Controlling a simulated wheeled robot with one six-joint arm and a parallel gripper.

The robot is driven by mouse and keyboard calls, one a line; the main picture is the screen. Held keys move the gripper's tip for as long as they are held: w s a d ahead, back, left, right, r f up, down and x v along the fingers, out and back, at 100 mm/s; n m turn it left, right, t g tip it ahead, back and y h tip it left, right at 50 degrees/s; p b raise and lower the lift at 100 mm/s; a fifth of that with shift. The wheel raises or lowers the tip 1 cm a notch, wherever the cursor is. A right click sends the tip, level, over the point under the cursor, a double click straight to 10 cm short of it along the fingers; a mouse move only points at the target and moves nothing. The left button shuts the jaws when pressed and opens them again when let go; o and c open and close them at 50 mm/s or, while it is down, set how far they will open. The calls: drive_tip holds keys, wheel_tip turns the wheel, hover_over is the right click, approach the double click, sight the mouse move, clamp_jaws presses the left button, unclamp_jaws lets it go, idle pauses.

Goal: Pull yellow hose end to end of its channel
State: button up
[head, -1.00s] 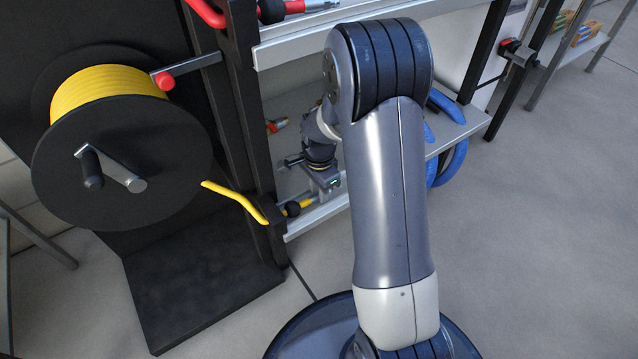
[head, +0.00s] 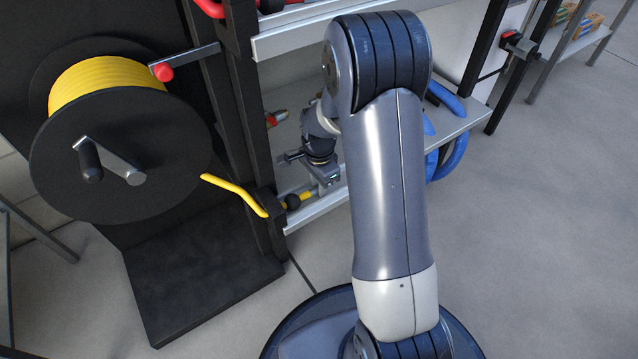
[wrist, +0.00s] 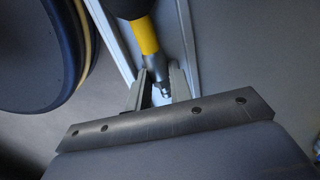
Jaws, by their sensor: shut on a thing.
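The yellow hose (head: 236,193) hangs out to the left of the dark frame post, near the reel. Its front part passes a black ball (head: 292,201), beyond which a short yellow section shows on the lower shelf rail (head: 320,209). In the wrist view the ball (wrist: 130,8), the yellow section (wrist: 147,38) and a metal hose tip (wrist: 158,88) lie in line inside a pale channel (wrist: 110,38). My gripper (wrist: 158,92) is shut on the metal tip. In the head view my gripper (head: 326,174) is small and partly hidden by my arm.
The black reel (head: 120,155) wound with yellow hose stands at left. A red-knobbed lever (head: 163,72) is beside it. Blue hose (head: 452,160) hangs at the shelf's right end. The upper shelf edge (head: 300,40) lies above my gripper. Open floor is at right.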

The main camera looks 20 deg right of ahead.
clamp_jaws()
drive_tip(key=shift+w+d, duration=0.1)
drive_tip(key=shift+d, duration=0.25)
drive_tip(key=shift+w+d+r+p, duration=0.1)
drive_tip(key=shift+w+d+p, duration=0.25)
drive_tip(key=shift+d, duration=1.05)
drive_tip(key=shift+w+d+f+p, duration=0.15)
drive_tip(key=shift+w+d, duration=0.45)
drive_tip(key=shift+d, duration=0.85)
drive_tip(key=shift+w+d+r+p, duration=0.15)
drive_tip(key=shift+w+d+p, duration=0.25)
drive_tip(key=shift+d, duration=1)
drive_tip(key=shift+w+d+p, duration=0.2)
drive_tip(key=shift+w+d, duration=0.3)
drive_tip(key=shift+d, duration=1.05)
drive_tip(key=shift+w+d+p, duration=0.25)
drive_tip(key=shift+w+d, duration=0.3)
drive_tip(key=shift+d, duration=0.95)
drive_tip(key=shift+w+d+p, duration=0.2)
drive_tip(key=shift+w+d, duration=0.3)
drive_tip(key=shift+d, duration=1.05)
drive_tip(key=shift+w+d+p, duration=0.2)
drive_tip(key=shift+w+d, duration=0.3)
drive_tip(key=shift+d, duration=1)
drive_tip(key=shift+w+d+p, duration=0.2)
drive_tip(key=shift+w+d, duration=0.25)
drive_tip(key=shift+d, duration=1.1)
drive_tip(key=shift+w+d+p, duration=0.2)
drive_tip(key=shift+w+d, duration=0.3)
drive_tip(key=shift+d, duration=1)
